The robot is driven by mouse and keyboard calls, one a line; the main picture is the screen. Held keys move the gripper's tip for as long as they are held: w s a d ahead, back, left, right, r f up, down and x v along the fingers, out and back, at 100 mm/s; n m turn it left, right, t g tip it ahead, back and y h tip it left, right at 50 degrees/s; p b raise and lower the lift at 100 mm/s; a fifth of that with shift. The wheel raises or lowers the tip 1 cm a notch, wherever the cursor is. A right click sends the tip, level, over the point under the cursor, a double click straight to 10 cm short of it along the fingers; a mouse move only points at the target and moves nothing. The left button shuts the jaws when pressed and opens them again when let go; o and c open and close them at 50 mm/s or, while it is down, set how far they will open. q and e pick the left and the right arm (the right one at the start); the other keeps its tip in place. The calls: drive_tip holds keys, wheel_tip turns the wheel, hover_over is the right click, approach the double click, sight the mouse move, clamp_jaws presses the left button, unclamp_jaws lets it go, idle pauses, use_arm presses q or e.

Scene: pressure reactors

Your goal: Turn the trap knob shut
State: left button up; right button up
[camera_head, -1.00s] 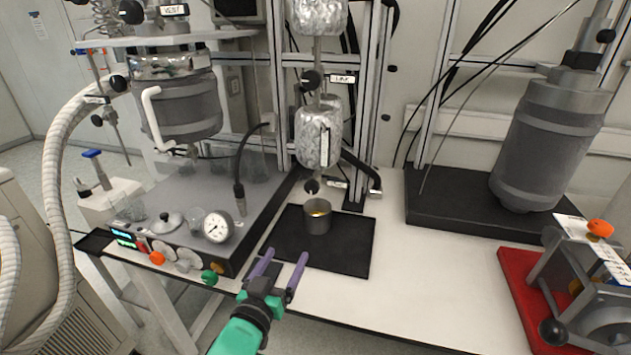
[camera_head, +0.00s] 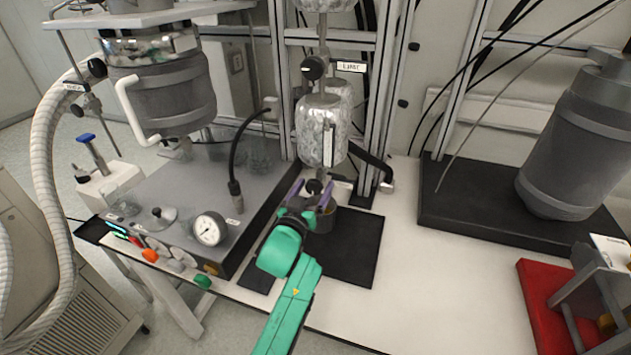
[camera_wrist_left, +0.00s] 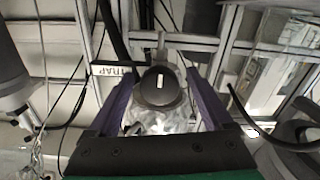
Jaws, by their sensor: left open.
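The trap knob (camera_head: 313,187) is a small dark round knob under the lower foil-wrapped vessel (camera_head: 324,130). In the left wrist view the knob (camera_wrist_left: 160,88) faces the camera, with a short upright white mark on its face and the trap label (camera_wrist_left: 112,70) to its left. My left gripper (camera_head: 309,194) has its purple fingers spread on either side of the knob. In the left wrist view the gripper (camera_wrist_left: 162,100) shows a gap between each finger and the knob, and it holds nothing. My right gripper is not in view.
A metal cup (camera_head: 321,220) stands on the black mat (camera_head: 346,255) just below the gripper, partly hidden by it. A second dark knob (camera_head: 314,67) with a label sits higher on the same column. A pressure gauge (camera_head: 209,229) stands to the left.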

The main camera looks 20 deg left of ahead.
use_arm(q)
drive_tip(key=shift+w+r, duration=0.1)
drive_tip(key=shift+w, duration=0.3)
clamp_jaws()
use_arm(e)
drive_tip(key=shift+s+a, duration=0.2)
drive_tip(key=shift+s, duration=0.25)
